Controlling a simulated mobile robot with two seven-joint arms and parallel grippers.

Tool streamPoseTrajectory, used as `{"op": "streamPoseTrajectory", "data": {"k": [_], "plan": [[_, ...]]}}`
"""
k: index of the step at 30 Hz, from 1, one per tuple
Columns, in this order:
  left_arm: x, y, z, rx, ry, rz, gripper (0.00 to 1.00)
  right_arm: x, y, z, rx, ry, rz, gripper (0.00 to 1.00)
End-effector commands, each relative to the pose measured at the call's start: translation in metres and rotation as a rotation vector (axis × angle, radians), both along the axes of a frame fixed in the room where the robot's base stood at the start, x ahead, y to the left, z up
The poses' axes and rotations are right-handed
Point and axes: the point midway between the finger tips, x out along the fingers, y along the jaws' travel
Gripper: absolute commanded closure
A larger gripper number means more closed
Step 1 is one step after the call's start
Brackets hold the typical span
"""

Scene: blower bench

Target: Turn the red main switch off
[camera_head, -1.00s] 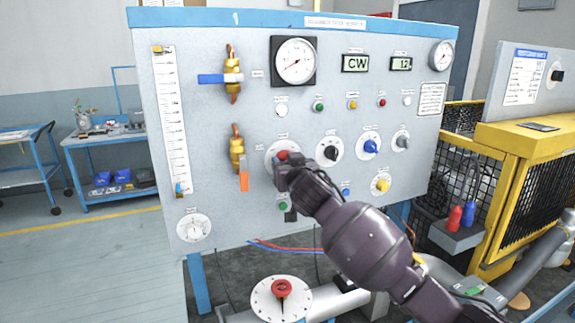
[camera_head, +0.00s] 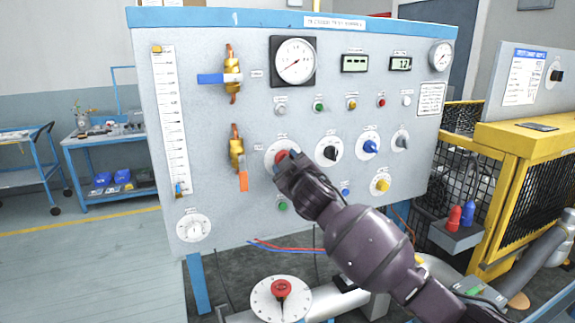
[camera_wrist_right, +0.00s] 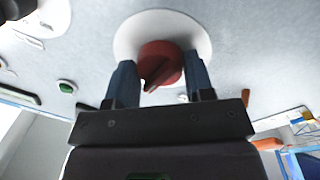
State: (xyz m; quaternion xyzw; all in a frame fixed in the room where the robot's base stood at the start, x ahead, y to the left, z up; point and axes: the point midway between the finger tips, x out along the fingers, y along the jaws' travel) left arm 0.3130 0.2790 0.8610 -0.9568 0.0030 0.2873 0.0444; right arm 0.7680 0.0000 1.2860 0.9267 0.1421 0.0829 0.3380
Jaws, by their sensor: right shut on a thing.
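The red main switch (camera_head: 282,157) is a red rotary knob on a white round dial plate on the grey panel (camera_head: 300,225). My right gripper (camera_head: 287,165) is at the knob and covers part of it in the head view. In the right wrist view the red knob (camera_wrist_right: 160,65) sits between the two blue-grey fingers of my right gripper (camera_wrist_right: 160,85), which is shut on it. The knob's ridge is slanted there. The left gripper is not in view.
A black knob (camera_head: 329,150), a blue knob (camera_head: 370,146) and a green button (camera_head: 283,206) are close by on the panel. An orange-handled valve (camera_head: 242,180) is just left. A red knob on a round plate (camera_head: 281,288) is below. A yellow guard frame (camera_head: 515,150) stands right.

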Motion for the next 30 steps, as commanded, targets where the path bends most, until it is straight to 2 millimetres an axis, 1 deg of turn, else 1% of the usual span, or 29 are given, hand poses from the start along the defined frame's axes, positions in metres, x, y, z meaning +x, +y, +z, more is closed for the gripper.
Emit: {"op": "streamPoseTrajectory", "data": {"k": [18, 24, 30], "plan": [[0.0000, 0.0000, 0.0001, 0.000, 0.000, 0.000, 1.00, 0.0009, -0.0020, 0.0006, -0.533, -0.220, -0.001, 0.75], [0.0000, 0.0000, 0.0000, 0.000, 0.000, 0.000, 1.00, 0.0010, -0.0023, 0.0006, -0.664, -0.275, 0.000, 0.75], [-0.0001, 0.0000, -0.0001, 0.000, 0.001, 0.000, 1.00, 0.0011, -0.0026, 0.0013, -0.753, -0.312, 0.000, 0.75]]}}
